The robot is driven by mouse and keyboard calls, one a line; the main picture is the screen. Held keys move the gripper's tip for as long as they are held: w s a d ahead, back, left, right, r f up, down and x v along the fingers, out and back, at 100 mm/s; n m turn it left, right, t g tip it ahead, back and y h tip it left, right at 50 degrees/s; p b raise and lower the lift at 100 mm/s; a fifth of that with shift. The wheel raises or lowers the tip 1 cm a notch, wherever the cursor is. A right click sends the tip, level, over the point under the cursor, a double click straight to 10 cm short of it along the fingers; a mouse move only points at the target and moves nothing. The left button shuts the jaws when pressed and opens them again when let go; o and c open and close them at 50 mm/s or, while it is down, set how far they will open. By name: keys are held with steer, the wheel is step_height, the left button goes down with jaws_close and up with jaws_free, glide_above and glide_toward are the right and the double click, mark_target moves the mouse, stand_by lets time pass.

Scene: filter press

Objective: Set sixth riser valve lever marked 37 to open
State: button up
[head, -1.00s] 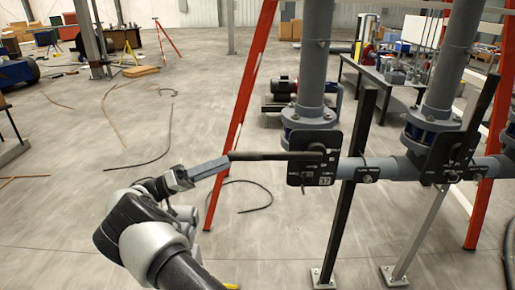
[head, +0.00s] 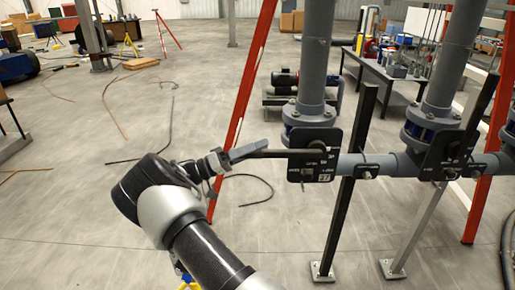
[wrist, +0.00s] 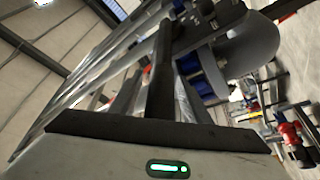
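The riser valve marked 37 has a dark plate (head: 314,162) with a white label on a grey riser pipe. Its dark lever (head: 280,153) points left, roughly level and across the pipe. My gripper (head: 252,151) is at the lever's outer end, with a grey finger overlapping it. In the wrist view the dark bar of the lever (wrist: 163,80) runs down to the gripper's dark front edge.
A neighbouring riser valve (head: 445,152) on the right has its long lever raised. A dark post (head: 345,195) stands just right of the plate. A red ladder-like leg (head: 245,100) rises behind my gripper. Floor at the left is mostly open, with loose hoses.

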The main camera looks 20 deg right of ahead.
jaws_close()
